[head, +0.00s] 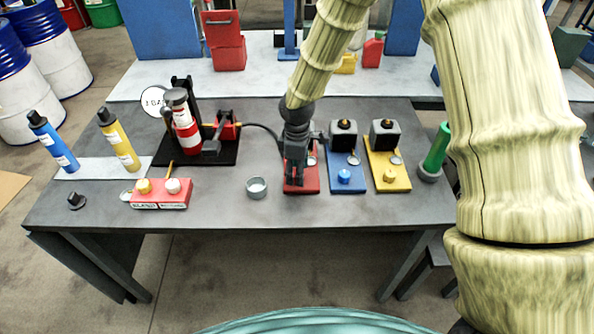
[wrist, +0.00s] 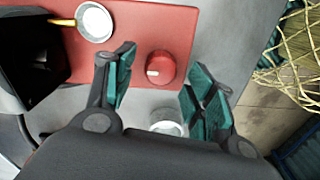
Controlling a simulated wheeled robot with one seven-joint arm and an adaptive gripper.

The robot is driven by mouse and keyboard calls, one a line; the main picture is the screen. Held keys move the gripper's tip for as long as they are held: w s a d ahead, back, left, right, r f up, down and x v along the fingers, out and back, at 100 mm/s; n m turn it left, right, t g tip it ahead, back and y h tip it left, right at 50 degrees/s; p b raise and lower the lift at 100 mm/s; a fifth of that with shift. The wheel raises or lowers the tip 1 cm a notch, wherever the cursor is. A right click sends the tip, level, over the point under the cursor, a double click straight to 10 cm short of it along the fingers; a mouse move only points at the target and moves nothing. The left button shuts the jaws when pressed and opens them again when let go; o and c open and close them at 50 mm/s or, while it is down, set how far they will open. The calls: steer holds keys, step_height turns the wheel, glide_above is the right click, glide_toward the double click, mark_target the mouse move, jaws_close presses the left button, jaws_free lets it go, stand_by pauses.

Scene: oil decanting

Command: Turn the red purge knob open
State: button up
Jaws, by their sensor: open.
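The red purge knob (wrist: 160,68) is a round knob with a white mark on its side, standing on a red base plate (wrist: 180,20) in the wrist view. In the head view the red plate (head: 313,186) is partly covered by my gripper (head: 294,180), which points down over it and hides the knob. In the wrist view my gripper (wrist: 158,88) is open, with one teal-padded finger on each side of the knob. I see gaps between the knob and both fingers.
A blue plate with a blue knob (head: 345,176) and a yellow plate with a yellow knob (head: 389,175) stand to the right. A small metal cup (head: 257,188) is at the left. A green cylinder (head: 437,148) stands near the table's right end.

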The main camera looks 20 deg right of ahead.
steer(key=shift+f, duration=0.75)
steer(key=c, duration=1)
steer(key=shift+c, duration=0.2)
